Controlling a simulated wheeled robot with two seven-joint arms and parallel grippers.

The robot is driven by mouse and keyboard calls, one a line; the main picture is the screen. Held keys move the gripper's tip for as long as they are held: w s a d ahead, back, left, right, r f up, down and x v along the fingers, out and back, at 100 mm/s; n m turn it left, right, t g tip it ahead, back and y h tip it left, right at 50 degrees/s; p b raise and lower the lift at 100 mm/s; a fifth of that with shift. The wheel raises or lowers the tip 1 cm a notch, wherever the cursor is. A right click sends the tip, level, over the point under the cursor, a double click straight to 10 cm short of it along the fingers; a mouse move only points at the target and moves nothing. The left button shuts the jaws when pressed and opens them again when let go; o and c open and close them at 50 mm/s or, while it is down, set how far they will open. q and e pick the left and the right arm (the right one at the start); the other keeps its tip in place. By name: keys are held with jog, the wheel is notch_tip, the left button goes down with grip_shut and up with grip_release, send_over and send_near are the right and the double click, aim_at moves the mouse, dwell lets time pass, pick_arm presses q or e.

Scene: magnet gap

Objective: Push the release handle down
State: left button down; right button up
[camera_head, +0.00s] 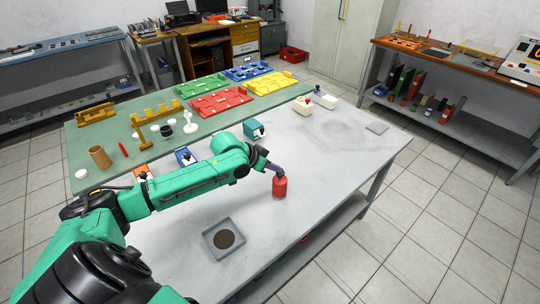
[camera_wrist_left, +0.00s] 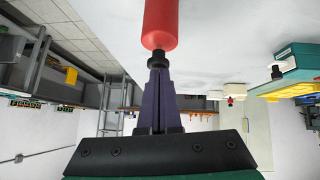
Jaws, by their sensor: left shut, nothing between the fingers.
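A red cylinder (camera_head: 280,188) stands upright on the grey table, right of the middle. In the left wrist view the red cylinder (camera_wrist_left: 161,24) has a black neck or knob (camera_wrist_left: 158,58) at its end. My left gripper (camera_head: 277,171) is at the top of the cylinder, its dark fingers together with nothing between them. In the wrist view the fingertips (camera_wrist_left: 158,72) meet or overlap the black part; I cannot tell whether they touch it. No part is clearly marked as the release handle. My right gripper is out of view.
A grey square tray (camera_head: 212,243) with a dark round patch lies at the table's front. A teal box (camera_head: 251,128), a blue box (camera_head: 182,156) and white boxes (camera_head: 302,110) stand behind my arm. Green-mat fixtures (camera_head: 220,104) fill the back.

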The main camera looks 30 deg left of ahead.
pick_arm(q)
jog(key=w+r+p+v, duration=0.2)
jog(key=p+v, duration=0.7)
jog(key=v, duration=0.4)
jog(key=shift+d, duration=0.2)
jog(key=shift+w+f, duration=0.1)
jog(key=shift+f, duration=0.05)
